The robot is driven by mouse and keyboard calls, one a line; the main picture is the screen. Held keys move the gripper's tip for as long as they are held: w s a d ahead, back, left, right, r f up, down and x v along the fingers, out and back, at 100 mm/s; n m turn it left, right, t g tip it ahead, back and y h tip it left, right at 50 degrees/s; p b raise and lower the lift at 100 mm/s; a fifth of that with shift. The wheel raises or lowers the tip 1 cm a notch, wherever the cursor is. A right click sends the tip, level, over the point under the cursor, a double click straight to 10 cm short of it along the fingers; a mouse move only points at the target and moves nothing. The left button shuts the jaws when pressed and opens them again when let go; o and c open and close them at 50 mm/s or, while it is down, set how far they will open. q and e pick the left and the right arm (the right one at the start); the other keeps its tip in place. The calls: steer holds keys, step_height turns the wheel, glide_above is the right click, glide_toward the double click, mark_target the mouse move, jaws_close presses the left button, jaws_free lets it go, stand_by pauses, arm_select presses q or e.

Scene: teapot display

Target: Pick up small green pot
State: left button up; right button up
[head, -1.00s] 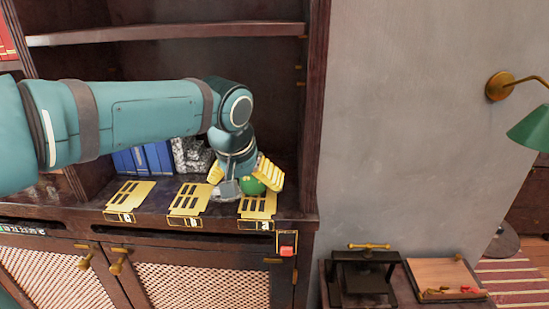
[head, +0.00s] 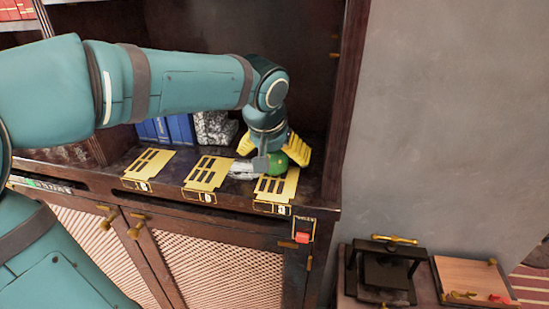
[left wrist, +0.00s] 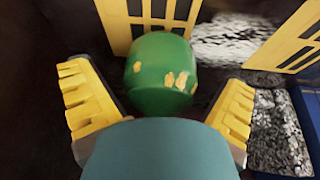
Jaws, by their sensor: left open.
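The small green pot (head: 296,151) stands near the right end of the cabinet's ledge, by the rightmost yellow slotted plate (head: 277,185). My left gripper (head: 274,153) is over it from above, its yellow fingers apart, and partly hides it. In the left wrist view the green pot (left wrist: 162,75), rounded with tan patches, sits between the fingers of my open left gripper (left wrist: 156,103). Gaps show on both sides of it, and a teal part of mine covers its lower edge. My right gripper is not in view.
Two more slotted plates (head: 208,172) (head: 150,163) lie along the ledge to the left. Blue books (head: 168,130) and a speckled block (head: 214,128) stand behind. The cabinet's side wall is close on the right. A black press (head: 383,272) and a wooden tray (head: 467,276) are lower right.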

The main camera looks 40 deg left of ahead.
arm_select(q)
steer(key=shift+f, duration=0.15)
steer(key=c, duration=1.3)
